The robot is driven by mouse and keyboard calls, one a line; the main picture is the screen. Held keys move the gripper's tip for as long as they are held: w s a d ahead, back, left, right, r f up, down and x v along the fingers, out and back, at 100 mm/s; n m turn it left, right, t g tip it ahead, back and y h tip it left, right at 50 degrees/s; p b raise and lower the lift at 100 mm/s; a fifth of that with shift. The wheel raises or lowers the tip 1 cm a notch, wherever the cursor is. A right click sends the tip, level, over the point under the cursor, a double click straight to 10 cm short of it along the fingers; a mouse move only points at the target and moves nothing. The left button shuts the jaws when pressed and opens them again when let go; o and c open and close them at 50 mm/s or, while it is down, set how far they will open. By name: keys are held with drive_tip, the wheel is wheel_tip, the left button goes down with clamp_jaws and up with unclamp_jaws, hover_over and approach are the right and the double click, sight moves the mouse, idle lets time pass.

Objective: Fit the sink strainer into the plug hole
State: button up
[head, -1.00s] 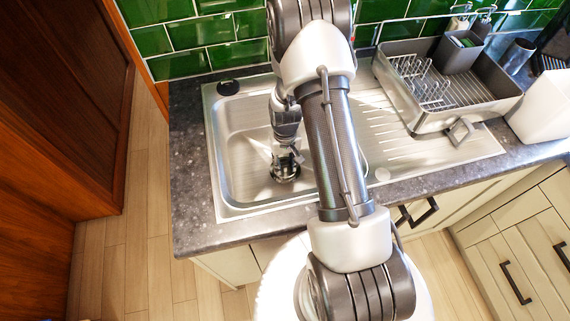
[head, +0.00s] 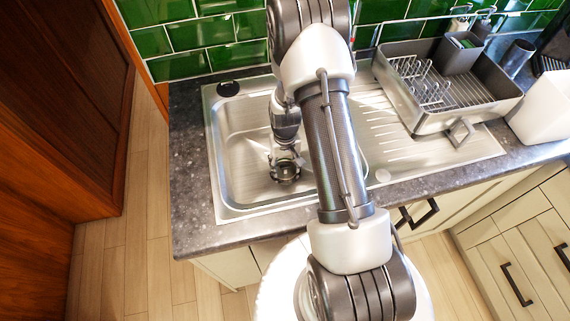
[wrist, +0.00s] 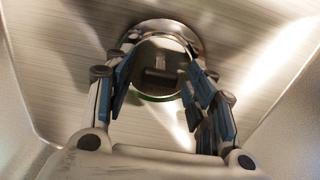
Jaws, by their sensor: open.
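My gripper (head: 285,155) points down into the sink basin, over the plug hole. In the wrist view its two blue-padded fingers (wrist: 160,48) are apart, one on each side of the sink strainer (wrist: 160,77). The strainer is a round metal piece with a small upright grip in its middle and a green edge. It lies at the plug hole (wrist: 185,28), whose metal rim shows beyond it. In the head view the strainer and hole are a dark round spot (head: 286,174), partly hidden by the gripper. I cannot tell whether the strainer is fully seated.
The steel sink (head: 228,190) has a ribbed drainer with a grey dish rack (head: 430,122) on the right. A black round item (head: 228,88) sits at the back left rim. Green tiles stand behind. The basin left of my gripper is clear.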

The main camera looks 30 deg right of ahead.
wheel_tip(320, 180, up, 12)
drive_tip(key=p, duration=0.4)
wheel_tip(320, 180, up, 10)
drive_tip(key=r+t, duration=0.1)
hover_over(285, 165)
drive_tip(key=a, duration=0.3)
drive_tip(key=s+a+r+n+t, duration=0.1)
drive_tip(key=s+a+r, duration=0.2)
drive_tip(key=r, duration=0.5)
drive_tip(key=s+a+r+n+t, duration=0.1)
drive_tip(key=s+a+r, duration=0.2)
drive_tip(key=s+r, duration=0.2)
drive_tip(key=s+a+r+n+t, duration=0.1)
drive_tip(key=s+a+r, duration=0.2)
drive_tip(key=s, duration=0.9)
drive_tip(key=shift+a+r+t, duration=0.3)
drive_tip(key=shift+r, duration=1.45)
drive_tip(key=shift+c, duration=0.2)
